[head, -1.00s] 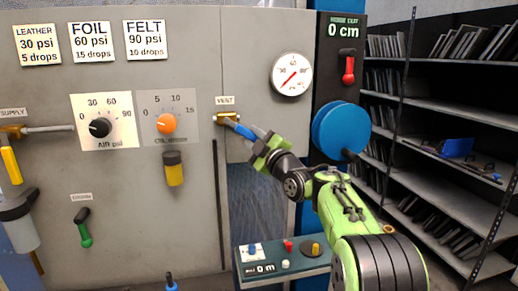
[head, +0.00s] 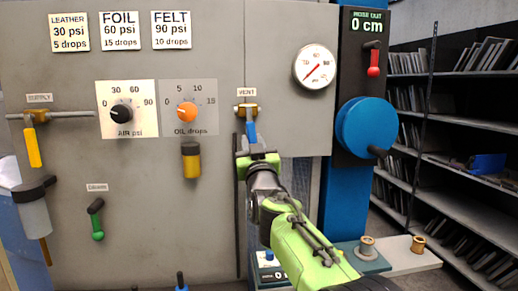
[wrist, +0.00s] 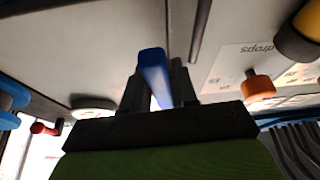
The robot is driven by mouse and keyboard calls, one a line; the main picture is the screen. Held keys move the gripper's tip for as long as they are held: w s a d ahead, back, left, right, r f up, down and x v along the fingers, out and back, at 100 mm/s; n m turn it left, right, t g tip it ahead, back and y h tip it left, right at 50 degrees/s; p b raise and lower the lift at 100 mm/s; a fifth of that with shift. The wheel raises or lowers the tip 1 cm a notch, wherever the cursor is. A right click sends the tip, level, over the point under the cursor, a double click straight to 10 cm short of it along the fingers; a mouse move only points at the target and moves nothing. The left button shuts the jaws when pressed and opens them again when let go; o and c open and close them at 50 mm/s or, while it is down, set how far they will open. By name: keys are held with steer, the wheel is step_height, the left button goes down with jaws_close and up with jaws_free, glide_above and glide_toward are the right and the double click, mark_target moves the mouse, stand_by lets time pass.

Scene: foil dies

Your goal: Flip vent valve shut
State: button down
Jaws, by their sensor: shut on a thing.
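The vent valve (head: 246,110) is a brass fitting on the grey panel under a VENT label. Its blue handle (head: 251,130) hangs nearly straight down from the fitting. My gripper (head: 254,147) is just below the fitting, shut on the lower part of the handle. In the wrist view the blue handle (wrist: 152,68) stands between the two dark fingers of my gripper (wrist: 160,88). The fingers hide the handle's lower end in the head view.
The AIR dial (head: 121,113), orange OIL dial (head: 187,112) and yellow-handled supply valve (head: 33,146) are to the left. A pressure gauge (head: 314,66) and blue handwheel (head: 365,127) are to the right. Below right is a ledge with spools (head: 418,244).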

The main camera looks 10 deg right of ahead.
steer(key=shift+a+f+m+h, duration=0.15)
steer(key=shift+a+m+h, duration=0.3)
steer(key=shift+m, duration=0.55)
steer(key=c, duration=1)
jaws_free()
steer(key=shift+a, duration=0.1)
steer(key=shift+o, duration=0.2)
steer(key=b+v, duration=0.3)
steer(key=v, duration=1.2)
steer(key=shift+s+b, duration=0.35)
